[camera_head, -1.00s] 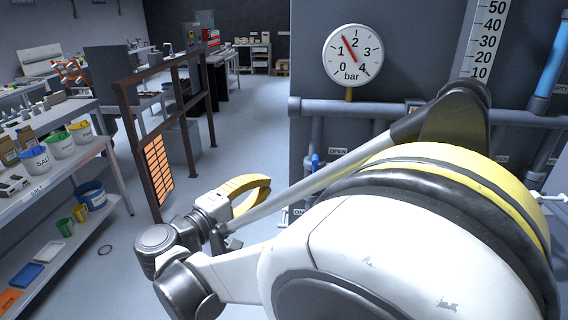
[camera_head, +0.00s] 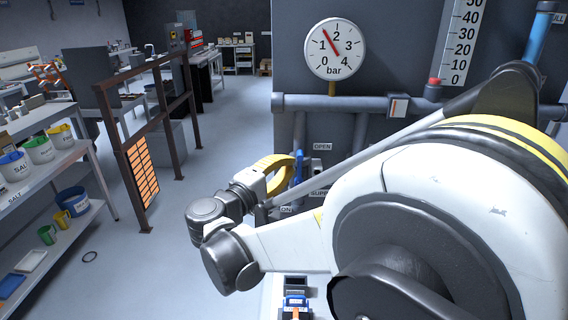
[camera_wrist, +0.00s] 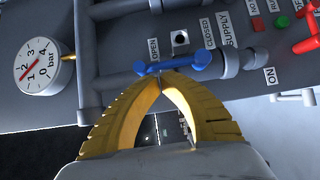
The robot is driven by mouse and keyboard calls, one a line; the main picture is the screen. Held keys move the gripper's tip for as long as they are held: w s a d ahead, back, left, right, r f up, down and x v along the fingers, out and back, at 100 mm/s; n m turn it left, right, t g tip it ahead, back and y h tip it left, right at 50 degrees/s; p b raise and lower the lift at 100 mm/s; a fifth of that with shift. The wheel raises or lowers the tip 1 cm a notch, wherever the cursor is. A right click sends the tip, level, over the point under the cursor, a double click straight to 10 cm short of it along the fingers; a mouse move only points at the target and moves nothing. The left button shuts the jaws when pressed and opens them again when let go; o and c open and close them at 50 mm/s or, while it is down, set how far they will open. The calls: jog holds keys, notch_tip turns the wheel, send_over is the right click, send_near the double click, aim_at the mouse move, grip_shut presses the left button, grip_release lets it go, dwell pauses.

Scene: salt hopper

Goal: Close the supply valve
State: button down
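The supply valve's blue handle (camera_head: 298,168) is partly hidden by my gripper in the head view. In the wrist view the blue handle (camera_wrist: 188,65) lies roughly along the grey pipe, near the OPEN, CLOSED and SUPPLY labels. My gripper (camera_wrist: 162,75) has two yellow fingers whose tips come together just below the handle in that picture. The tips are at or very close to the handle; I cannot tell whether they touch it. Nothing shows held between them. In the head view my gripper (camera_head: 287,160) is just left of the handle.
A pressure gauge (camera_head: 334,48) reads about 1.5 bar. Grey pipes (camera_head: 350,104) cross the panel front. A brown frame (camera_head: 150,130) and a shelf (camera_head: 65,155) stand left, with open floor between.

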jog(key=shift+d+r+m+g+y+p, duration=0.3)
jog(key=shift+d+m+y+p, duration=0.1)
jog(key=shift+m+p, duration=0.25)
jog(key=shift+d+r+m+g+y+p, duration=0.25)
jog(key=shift+d+m+g+y+p, duration=0.25)
jog(key=shift+d+m+p, duration=0.4)
jog(key=d+f+m+g+y+p, duration=0.1)
jog(key=d+f+m+y+p, duration=0.1)
jog(key=d+f+m+y, duration=0.2)
jog(key=d+m+y, duration=0.2)
jog(key=m+y, duration=0.1)
jog(key=shift+s+d+f+g+y, duration=0.15)
jog(key=shift+d+f+g+y, duration=0.1)
jog(key=shift+g+y, duration=0.15)
jog(key=shift+d+m, duration=0.1)
jog(key=shift+m, duration=0.15)
dwell(0.4)
